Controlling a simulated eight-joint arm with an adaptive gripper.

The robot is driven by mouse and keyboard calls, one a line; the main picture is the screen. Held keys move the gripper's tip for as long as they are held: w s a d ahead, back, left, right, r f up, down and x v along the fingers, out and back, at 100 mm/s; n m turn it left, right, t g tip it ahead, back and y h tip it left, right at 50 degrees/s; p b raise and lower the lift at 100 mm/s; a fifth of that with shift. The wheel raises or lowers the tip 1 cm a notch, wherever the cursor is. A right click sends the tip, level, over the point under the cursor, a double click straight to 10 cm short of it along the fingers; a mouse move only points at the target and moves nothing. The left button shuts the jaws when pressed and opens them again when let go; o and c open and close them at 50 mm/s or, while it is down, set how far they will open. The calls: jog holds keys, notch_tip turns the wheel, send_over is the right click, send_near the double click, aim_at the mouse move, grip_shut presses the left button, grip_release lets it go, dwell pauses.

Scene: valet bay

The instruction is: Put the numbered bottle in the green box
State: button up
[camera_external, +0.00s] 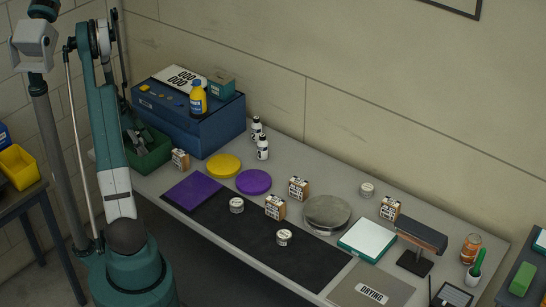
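A dark green open box (155,161) stands at the left end of the table, in front of the blue case. My gripper (142,142) is at this box, over or inside its opening; its fingers are too small and dark to tell whether they are open or shut, or hold anything. Two small white bottles with black labels and dark caps stand upright behind the purple disc: one bottle (256,130) farther back, the other bottle (263,149) just in front. A yellow bottle with a blue label (198,101) stands on the blue case. I cannot read a number on any bottle.
The blue case (205,127) stands tall beside the green box. A small carton (180,159) is close to the box's right. Yellow (223,166) and purple (254,182) discs, tins and cartons are spread around the black mat (255,240). The mat's middle is mostly clear.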

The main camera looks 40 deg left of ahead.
aim_at(137, 133)
jog(key=shift+r, duration=0.15)
jog(key=v, duration=1.2)
jog(key=shift+w+d+r, duration=0.1)
dwell(0.8)
jog(key=w+d+r+n+y, duration=0.15)
jog(key=d+r, duration=0.35)
jog(key=d, duration=0.5)
jog(key=w+d+r+n, duration=0.15)
jog(key=d+r, duration=0.25)
jog(key=d, duration=0.6)
jog(key=w+d+r+n+y, duration=0.1)
jog(key=w+d+r, duration=0.3)
jog(key=d, duration=0.6)
jog(key=s+d+r+n+t, duration=0.1)
jog(key=s+d, duration=0.3)
jog(key=d, duration=0.5)
jog(key=s+d+r+n+t, duration=0.1)
jog(key=s+d+n, duration=0.1)
jog(key=s+d, duration=0.3)
jog(key=s+d+r+n+t, duration=0.1)
jog(key=s+d, duration=0.4)
jog(key=d, duration=0.8)
jog(key=shift+r+n+t, duration=0.25)
jog(key=shift+n+t, duration=0.05)
jog(key=shift+n, duration=0.2)
